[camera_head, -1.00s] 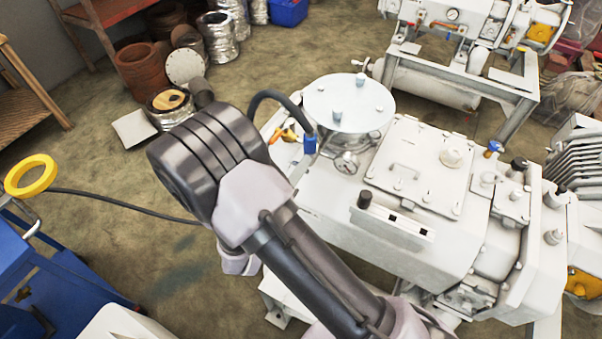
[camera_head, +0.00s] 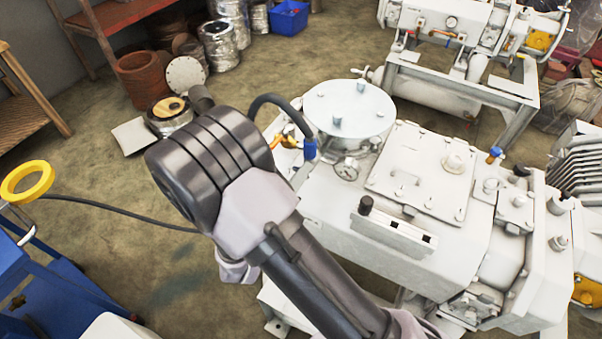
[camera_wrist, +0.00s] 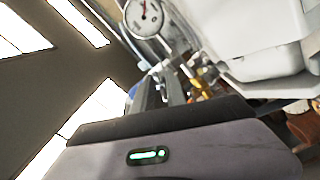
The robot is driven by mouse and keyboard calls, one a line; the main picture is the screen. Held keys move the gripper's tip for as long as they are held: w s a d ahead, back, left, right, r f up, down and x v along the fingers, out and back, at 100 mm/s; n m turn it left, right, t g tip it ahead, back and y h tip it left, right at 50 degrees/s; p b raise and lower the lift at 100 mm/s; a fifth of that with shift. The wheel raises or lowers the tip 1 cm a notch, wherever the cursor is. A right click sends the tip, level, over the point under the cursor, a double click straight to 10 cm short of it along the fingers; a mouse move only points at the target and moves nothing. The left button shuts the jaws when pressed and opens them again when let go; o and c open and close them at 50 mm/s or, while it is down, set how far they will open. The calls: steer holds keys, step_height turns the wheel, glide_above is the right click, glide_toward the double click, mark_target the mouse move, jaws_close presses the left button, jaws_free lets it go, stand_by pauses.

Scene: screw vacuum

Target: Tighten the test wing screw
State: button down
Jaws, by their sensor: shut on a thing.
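My gripper (camera_wrist: 170,88) shows in the wrist view as grey fingers beyond the dark wrist edge. The fingers are shut on a small part at the pump, which I take to be the test wing screw; its outline is mostly hidden. Orange-brass fittings (camera_wrist: 199,82) show just right of the fingers. The white vacuum pump (camera_head: 450,215) fills the right of the head view. Its round gauge (camera_head: 346,168) also shows above the fingers in the wrist view (camera_wrist: 144,17). In the head view my arm hides the gripper, and an orange fitting (camera_head: 291,140) shows beside the arm.
A blue-collared black hose (camera_head: 268,101) arches onto the pump close to my arm. A round lid (camera_head: 349,108) tops the pump. A blue cart (camera_head: 45,290) with a yellow ring (camera_head: 27,182) stands left. A second machine (camera_head: 460,60) stands behind. Open floor lies left of my arm.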

stand_by(0.7)
steer(key=c, duration=1.4)
jaws_free()
steer(key=shift+o, duration=0.2)
steer(key=shift+a, duration=0.1)
steer(key=p+v, duration=0.2)
steer(key=v, duration=1.5)
steer(key=shift+s+p, duration=0.25)
steer(key=shift+p, duration=0.05)
steer(key=shift+o, duration=0.2)
